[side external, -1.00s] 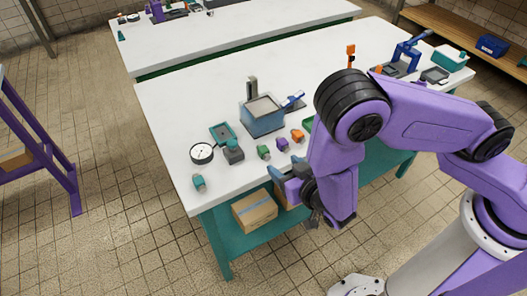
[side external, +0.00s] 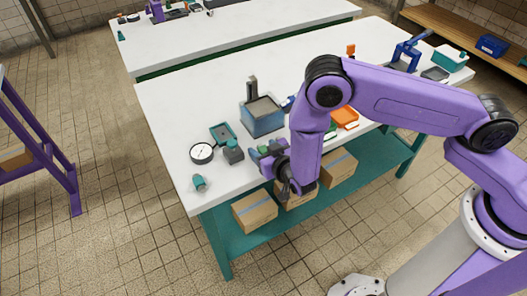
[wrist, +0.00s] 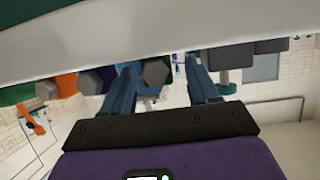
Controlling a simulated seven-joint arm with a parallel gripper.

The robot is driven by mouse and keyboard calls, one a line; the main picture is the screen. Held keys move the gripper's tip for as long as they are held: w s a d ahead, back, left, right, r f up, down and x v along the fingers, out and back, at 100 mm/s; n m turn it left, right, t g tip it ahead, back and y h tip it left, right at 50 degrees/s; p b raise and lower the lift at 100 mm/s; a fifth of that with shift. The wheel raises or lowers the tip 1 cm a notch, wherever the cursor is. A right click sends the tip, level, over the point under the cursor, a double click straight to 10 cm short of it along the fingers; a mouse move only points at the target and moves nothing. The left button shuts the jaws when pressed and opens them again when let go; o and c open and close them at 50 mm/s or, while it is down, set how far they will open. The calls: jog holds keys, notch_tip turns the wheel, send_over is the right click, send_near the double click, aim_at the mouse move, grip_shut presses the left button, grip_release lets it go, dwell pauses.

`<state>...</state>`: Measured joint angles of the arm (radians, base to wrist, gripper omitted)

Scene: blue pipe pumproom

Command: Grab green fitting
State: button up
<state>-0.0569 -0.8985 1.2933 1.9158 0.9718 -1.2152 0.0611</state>
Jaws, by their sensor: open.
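The green fitting (wrist: 157,72) with its grey end shows in the wrist view between my two blue fingers, near their tips. In the side view only a bit of the green fitting (side external: 263,150) shows among the fingers, at the table's near edge. My gripper (wrist: 162,72) is open, with one finger on each side of the fitting. I cannot tell whether either finger touches it. My gripper (side external: 265,151) reaches in level from the front edge.
A purple fitting (wrist: 95,82) and an orange fitting (wrist: 62,84) stand close by on the left in the wrist view. A dark grey block (side external: 233,153), a dial gauge (side external: 202,153) and a blue bin (side external: 262,118) are nearby. Boxes (side external: 254,211) sit on the shelf below.

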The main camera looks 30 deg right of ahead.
jog(key=shift+w+f, duration=0.1)
jog(key=shift+w, duration=0.2)
grip_shut()
jog(key=shift+r, duration=0.85)
jog(key=s+d+r, duration=0.6)
jog(key=s+r, duration=0.5)
jog(key=s, duration=0.1)
jog(key=shift+s+r, duration=0.15)
jog(key=shift+s, duration=0.05)
